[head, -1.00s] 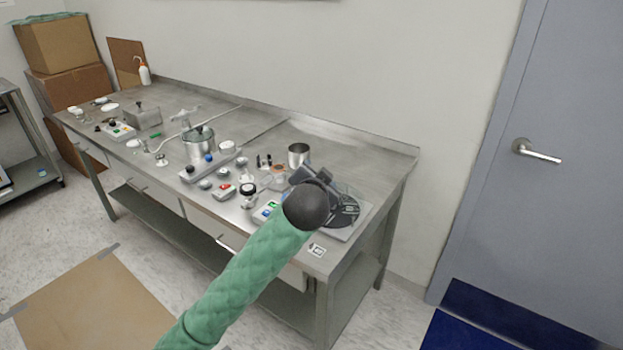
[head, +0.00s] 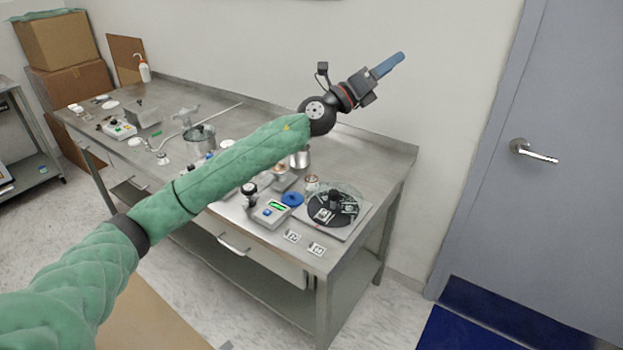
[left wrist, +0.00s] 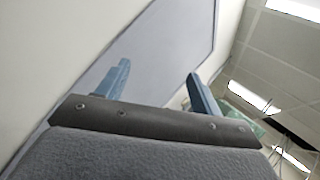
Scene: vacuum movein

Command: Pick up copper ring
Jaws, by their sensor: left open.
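My left gripper (head: 390,65) is raised well above the back right of the steel bench, in front of the wall. In the left wrist view, its two blue fingers (left wrist: 158,85) stand apart with nothing between them. A small copper-coloured piece (head: 281,169) shows on the bench just below my green-sleeved arm, far below the gripper; it is too small to tell whether it is the copper ring. My right gripper is not in view.
A round black fixture (head: 333,209) with a glassy cover sits on a plate at the bench's right end. A grey door (head: 530,120) stands at right.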

